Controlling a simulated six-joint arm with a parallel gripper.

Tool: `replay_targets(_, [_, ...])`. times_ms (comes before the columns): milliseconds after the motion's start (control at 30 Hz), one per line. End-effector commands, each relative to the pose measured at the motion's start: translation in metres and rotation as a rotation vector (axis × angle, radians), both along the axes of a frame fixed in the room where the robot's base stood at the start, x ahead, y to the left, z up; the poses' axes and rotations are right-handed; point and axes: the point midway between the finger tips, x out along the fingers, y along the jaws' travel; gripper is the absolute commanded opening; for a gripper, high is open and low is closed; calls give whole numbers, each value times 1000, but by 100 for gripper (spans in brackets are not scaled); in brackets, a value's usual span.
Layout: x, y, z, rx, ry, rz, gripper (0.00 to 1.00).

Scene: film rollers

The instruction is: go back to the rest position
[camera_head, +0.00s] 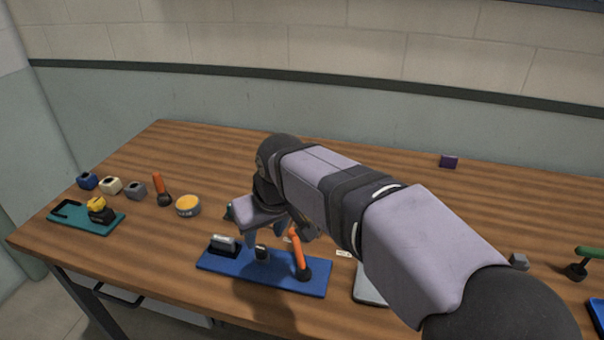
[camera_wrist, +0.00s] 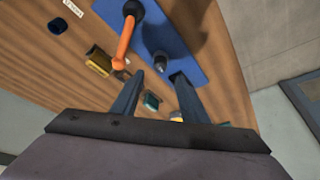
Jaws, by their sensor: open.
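My gripper (camera_head: 262,238) hangs above the blue tray (camera_head: 222,264) near the table's front edge, with its jaws open. In the wrist view the two fingers (camera_wrist: 158,82) are apart and nothing sits between their tips. An orange-handled roller (camera_head: 298,254) stands on the tray's right part; it also shows in the wrist view (camera_wrist: 127,35). A grey and black piece (camera_head: 223,244) sits at the tray's left end. A small dark piece (camera_head: 261,252) stands at the tray's middle, below my gripper. My forearm hides part of the table behind.
At left are a teal tray (camera_head: 70,222) with yellow and black pieces, several small blocks (camera_head: 111,186), another orange-handled roller (camera_head: 162,190) and a yellow-topped tin (camera_head: 188,205). A purple block (camera_head: 449,161) lies at back right. The back middle is clear.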

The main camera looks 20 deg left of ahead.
Motion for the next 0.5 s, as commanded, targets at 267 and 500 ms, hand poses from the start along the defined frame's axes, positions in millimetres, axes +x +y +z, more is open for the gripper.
replay_targets(267, [11,-65,7,-38,43,-118,40])
replay_targets(500, [-8,-203,10,-105,156,-379,40])
